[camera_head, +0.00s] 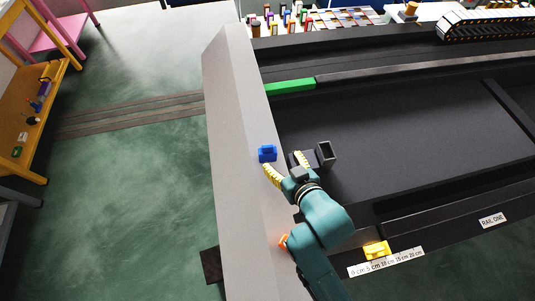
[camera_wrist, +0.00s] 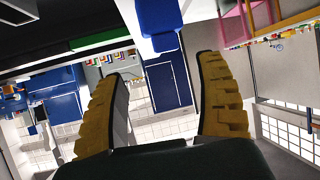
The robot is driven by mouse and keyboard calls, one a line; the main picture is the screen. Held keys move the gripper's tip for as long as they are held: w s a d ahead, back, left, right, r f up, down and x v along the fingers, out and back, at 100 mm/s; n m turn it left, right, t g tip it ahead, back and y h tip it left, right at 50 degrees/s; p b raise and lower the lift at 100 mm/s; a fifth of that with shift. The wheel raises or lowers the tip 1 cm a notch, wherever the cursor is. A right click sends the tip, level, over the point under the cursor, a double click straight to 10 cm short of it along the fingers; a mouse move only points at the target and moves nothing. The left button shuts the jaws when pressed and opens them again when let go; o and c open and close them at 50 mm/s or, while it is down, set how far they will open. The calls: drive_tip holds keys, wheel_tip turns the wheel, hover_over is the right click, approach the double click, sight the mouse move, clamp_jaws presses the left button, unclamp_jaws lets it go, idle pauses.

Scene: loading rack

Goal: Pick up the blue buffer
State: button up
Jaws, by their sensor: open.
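The blue buffer (camera_head: 267,153) is a small blocky piece on the pale grey end beam (camera_head: 232,100). My gripper (camera_head: 283,162) has yellow ridged fingers, spread open and empty, just to the right of and slightly below the buffer in the head view. One fingertip appears close to the buffer's lower side; I cannot tell whether they touch. In the wrist view the buffer (camera_wrist: 160,20) is at the top centre, beyond the tips of my open gripper (camera_wrist: 165,65). No part of it is visibly gripped.
A green bar (camera_head: 289,87) lies above the buffer. An orange piece (camera_head: 284,240) is beside my arm, and a yellow buffer (camera_head: 376,249) sits by a ruler strip (camera_head: 386,263). The dark bed (camera_head: 400,130) at right is largely clear.

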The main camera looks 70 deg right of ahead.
sight(268, 147)
drive_tip(key=x, duration=0.4)
drive_tip(key=shift+w, duration=0.1)
drive_tip(key=x, duration=0.5)
drive_tip(key=shift+w+r+b, duration=0.2)
drive_tip(key=shift+w+b, duration=0.15)
drive_tip(key=shift+w, duration=0.05)
clamp_jaws()
